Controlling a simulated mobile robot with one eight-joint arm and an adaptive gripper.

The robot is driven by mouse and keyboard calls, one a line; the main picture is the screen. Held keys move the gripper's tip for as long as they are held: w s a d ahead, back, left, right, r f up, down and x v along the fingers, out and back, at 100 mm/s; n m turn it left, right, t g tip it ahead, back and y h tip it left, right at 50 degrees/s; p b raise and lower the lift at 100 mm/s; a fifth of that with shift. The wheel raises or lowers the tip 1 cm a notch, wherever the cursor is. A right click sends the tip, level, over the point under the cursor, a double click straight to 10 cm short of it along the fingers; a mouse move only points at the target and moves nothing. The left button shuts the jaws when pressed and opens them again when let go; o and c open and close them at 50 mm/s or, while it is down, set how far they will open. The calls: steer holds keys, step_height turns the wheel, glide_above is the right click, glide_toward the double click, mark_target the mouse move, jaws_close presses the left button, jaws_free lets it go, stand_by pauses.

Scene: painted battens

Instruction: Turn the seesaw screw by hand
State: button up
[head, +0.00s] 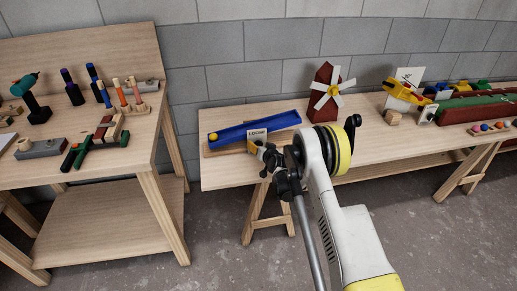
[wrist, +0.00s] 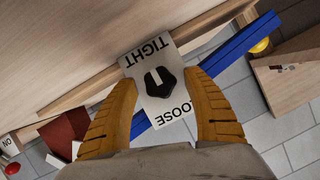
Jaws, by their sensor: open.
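The seesaw is a long blue beam (head: 230,134) on a wooden base on the middle bench, with a yellow ball (head: 213,136) at its left end. A pale plate (wrist: 155,109) marked TIGHT and LOOSE stands in front of the beam. A black lobed knob (wrist: 160,82), the screw, is on this plate. My gripper (wrist: 160,86) is open, its orange-brown fingers apart on either side of the knob in the wrist view, with gaps on both sides. How far the tips are from the plate is hard to tell. In the head view my wrist hides the knob.
A red windmill (head: 326,92) stands right of the seesaw. Further right are several toys and a green-topped red box (head: 480,108). The left bench (head: 110,165) holds a drill (head: 36,108), screwdrivers and wooden parts. Bare benchtop lies left of the seesaw.

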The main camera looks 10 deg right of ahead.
steer(key=shift+w+f, duration=0.1)
steer(key=shift+w, duration=0.15)
steer(key=c, duration=1.2)
